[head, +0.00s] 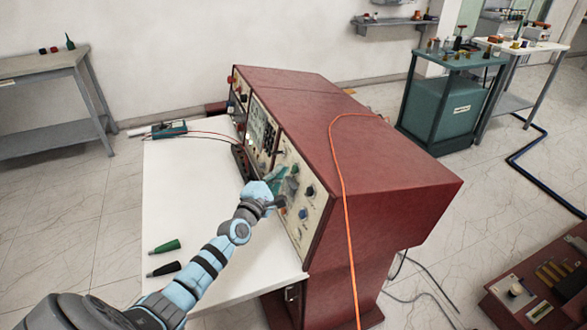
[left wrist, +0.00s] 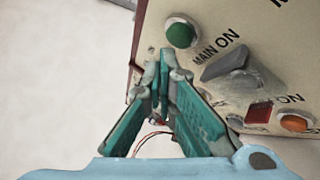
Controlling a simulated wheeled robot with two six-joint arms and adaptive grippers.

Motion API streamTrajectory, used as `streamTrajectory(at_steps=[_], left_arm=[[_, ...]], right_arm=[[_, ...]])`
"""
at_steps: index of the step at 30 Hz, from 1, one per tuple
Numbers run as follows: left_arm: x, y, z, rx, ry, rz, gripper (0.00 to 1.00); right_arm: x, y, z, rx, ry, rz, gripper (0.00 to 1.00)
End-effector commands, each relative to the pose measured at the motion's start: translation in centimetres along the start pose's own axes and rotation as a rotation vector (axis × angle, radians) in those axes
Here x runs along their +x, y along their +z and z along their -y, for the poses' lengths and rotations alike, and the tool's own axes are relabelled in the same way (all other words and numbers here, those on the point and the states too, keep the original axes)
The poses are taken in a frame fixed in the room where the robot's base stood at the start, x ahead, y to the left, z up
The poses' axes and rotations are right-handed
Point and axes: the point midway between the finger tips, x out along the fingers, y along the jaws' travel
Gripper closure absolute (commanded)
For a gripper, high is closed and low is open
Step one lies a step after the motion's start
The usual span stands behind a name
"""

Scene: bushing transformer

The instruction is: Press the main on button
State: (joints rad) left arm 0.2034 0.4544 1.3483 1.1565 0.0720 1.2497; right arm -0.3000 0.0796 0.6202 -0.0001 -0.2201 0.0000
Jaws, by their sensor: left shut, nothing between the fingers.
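The main on button (left wrist: 181,33) is a round green button in a metal ring on the cream control panel (head: 303,224), with "MAIN ON" printed beside it in the left wrist view. My left gripper (head: 280,180) reaches the panel of the red console (head: 370,160). In the left wrist view its teal fingers (left wrist: 164,70) are shut and empty, with the tips just below and left of the green button. I cannot tell whether they touch the panel. The button is not clearly visible in the head view. My right gripper is out of view.
A grey lever switch (left wrist: 225,65) and an orange button (left wrist: 295,123) sit near the green button. On the white table (head: 190,190) lie a green probe (head: 165,247), a black probe (head: 164,269) and a meter (head: 170,129). An orange cable (head: 347,220) hangs over the console.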

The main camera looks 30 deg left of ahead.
Motion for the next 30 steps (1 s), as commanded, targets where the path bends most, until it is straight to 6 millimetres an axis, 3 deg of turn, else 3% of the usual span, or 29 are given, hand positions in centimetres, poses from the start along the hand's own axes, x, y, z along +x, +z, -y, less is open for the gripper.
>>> streamTrajectory(at_steps=[10, 24, 30], left_arm=[[-0.2, -0.2, -0.1, 0.001, 0.0, -0.001, 1.0], [-3.2, -2.4, -2.4, 0.002, -0.001, 0.0, 1.0], [-3.6, -2.6, -2.6, -0.001, -0.001, 0.0, 1.0]], right_arm=[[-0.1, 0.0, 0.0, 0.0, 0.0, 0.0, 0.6], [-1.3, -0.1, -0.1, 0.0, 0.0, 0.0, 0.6], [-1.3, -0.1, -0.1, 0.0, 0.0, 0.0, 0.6]])
